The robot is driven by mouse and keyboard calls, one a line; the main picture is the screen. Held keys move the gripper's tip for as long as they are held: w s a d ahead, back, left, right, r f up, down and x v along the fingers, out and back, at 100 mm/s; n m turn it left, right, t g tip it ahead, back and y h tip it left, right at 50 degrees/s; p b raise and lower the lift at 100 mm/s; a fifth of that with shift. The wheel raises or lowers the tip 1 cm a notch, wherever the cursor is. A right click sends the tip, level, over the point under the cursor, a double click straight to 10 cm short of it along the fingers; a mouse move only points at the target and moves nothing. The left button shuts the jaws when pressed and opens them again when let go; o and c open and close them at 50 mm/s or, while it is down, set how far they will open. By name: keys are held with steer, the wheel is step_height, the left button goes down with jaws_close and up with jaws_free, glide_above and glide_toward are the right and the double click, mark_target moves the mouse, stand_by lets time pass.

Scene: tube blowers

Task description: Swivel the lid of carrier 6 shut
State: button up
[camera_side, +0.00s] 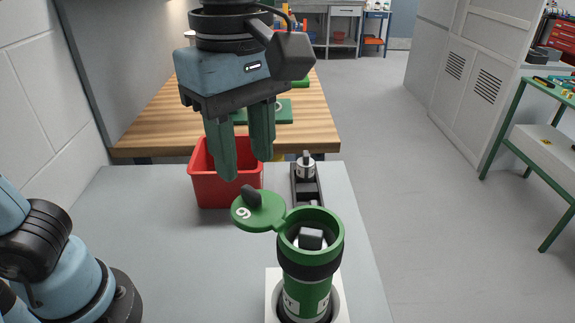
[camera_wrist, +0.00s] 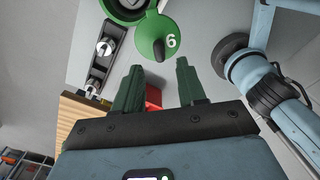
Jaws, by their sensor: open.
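Carrier 6 (camera_side: 306,262) is a green tube with a dark band, standing upright in a white holder (camera_side: 272,290). Its top is open, and a grey block (camera_side: 310,238) shows inside. Its round green lid (camera_side: 262,214), marked 6, is swung out to the left of the mouth on a short arm and carries a dark knob (camera_side: 251,195). The wrist view shows the lid (camera_wrist: 170,25) beside the carrier's rim (camera_wrist: 112,14), which is partly cut off. My gripper (camera_side: 243,170) is open and empty, pointing down above and behind the lid, apart from it. It also shows in the wrist view (camera_wrist: 160,68).
A red bin (camera_side: 212,189) stands behind the lid, below my fingers. A dark tray (camera_side: 307,190) with metal pieces lies behind the carrier. The grey table (camera_side: 150,220) is clear at left. A wooden bench (camera_side: 160,127) stands behind.

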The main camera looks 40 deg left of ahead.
mark_target(247, 188)
steer(key=shift+f, duration=2.2)
steer(key=shift+c, duration=0.3)
jaws_close()
